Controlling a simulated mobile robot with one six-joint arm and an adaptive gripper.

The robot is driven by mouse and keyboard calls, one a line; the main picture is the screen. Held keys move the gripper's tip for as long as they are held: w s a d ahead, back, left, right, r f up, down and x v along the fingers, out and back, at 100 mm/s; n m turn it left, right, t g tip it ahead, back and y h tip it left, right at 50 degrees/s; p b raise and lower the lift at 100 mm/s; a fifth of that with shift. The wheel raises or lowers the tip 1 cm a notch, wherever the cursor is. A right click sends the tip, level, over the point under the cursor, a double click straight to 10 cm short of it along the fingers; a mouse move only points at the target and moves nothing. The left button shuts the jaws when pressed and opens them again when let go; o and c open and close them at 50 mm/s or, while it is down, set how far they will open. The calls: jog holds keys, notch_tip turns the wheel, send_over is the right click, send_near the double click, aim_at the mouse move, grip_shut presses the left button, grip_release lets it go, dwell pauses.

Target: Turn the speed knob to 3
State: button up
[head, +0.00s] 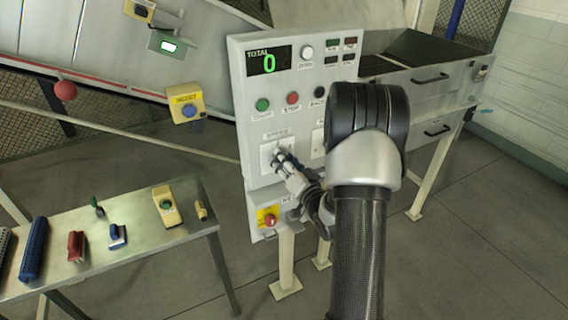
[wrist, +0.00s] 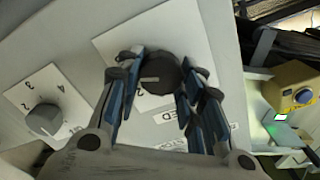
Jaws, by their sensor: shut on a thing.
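The speed knob (wrist: 158,72) is a dark round knob with a pale pointer line, on a white dial plate (wrist: 120,42) in the wrist view. The pointer line lies roughly level in that view. A "2" shows beside the knob; the other numbers are hidden or unreadable. My gripper (wrist: 160,78) is shut on the knob, with one blue-padded finger on each side. In the head view my gripper (head: 281,157) is at the white speed plate (head: 266,162) on the grey control panel (head: 238,110), and its fingers cover the knob.
A second knob (wrist: 45,119) on a numbered plate is beside the speed dial. Above are green (head: 263,105), red (head: 292,98) and black buttons, and a display (head: 268,60) reading 0. A red stop button (head: 270,220) sits below. A table (head: 190,226) with tools stands left.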

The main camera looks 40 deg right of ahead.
jog(key=shift+m, duration=0.6)
jog(key=o, duration=1.1)
jog(key=shift+c, duration=0.2)
jog(key=shift+s, duration=0.1)
jog(key=v, duration=1.1)
jog(key=shift+s+a, duration=0.2)
jog(key=shift+s, duration=0.2)
